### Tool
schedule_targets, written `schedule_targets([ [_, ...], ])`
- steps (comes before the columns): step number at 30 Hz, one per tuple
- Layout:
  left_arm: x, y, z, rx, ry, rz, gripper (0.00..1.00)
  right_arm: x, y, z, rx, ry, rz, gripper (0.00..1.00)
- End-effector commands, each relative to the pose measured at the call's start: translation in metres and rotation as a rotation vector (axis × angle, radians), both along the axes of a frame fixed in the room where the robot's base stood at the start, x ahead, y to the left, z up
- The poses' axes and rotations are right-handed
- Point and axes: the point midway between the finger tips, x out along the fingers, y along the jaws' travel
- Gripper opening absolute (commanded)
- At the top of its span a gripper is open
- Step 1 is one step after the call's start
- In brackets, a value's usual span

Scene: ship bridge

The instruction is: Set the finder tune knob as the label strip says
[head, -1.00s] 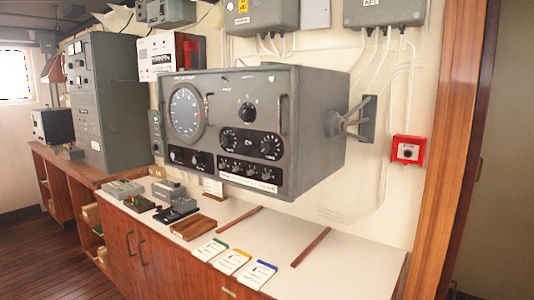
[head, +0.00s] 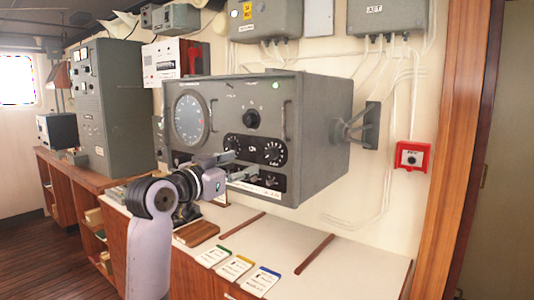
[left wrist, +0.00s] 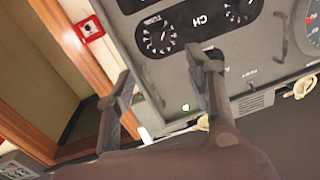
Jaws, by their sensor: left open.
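The grey finder unit (head: 318,130) is mounted on the wall, with a round dial (head: 187,119) at its left. Its front has an upper knob (head: 251,119), two scaled black knobs (head: 230,142) (head: 269,154) and a row of small controls below. My left gripper (head: 238,164) is open and empty in front of the lower panel. The left wrist view shows its open fingers (left wrist: 165,66) before the panel, seen upside down.
Below is a white counter (head: 285,232) with several coloured cards (head: 237,267) and wooden strips. A red wall box (head: 412,156) is at the right. Grey cabinets and a wooden console stand at the left. The air right of my gripper is clear.

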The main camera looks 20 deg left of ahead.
Motion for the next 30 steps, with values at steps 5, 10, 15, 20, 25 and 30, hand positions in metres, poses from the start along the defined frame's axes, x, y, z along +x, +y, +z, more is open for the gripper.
schedule_targets([
  [5,0.039,-0.012,0.003,-0.003,0.003,-0.003,0.49,0.001,0.000,0.015,0.000,-0.001,-0.001,0.51],
  [10,0.074,-0.021,0.003,-0.002,0.003,-0.002,0.49,0.001,0.000,0.026,0.001,-0.002,-0.001,0.51],
  [15,0.101,-0.028,0.002,-0.001,0.003,-0.001,0.49,0.002,0.001,0.034,0.002,-0.004,-0.002,0.51],
  [20,0.114,-0.032,0.001,-0.001,0.001,0.000,0.49,0.003,0.003,0.038,0.004,-0.004,-0.003,0.51],
  [25,0.119,-0.033,0.000,0.000,0.000,0.000,0.49,0.003,0.004,0.038,0.005,-0.005,-0.003,0.51],
  [30,0.119,-0.033,0.000,0.001,0.000,0.000,0.49,0.003,0.004,0.038,0.005,-0.005,-0.003,0.51],
])
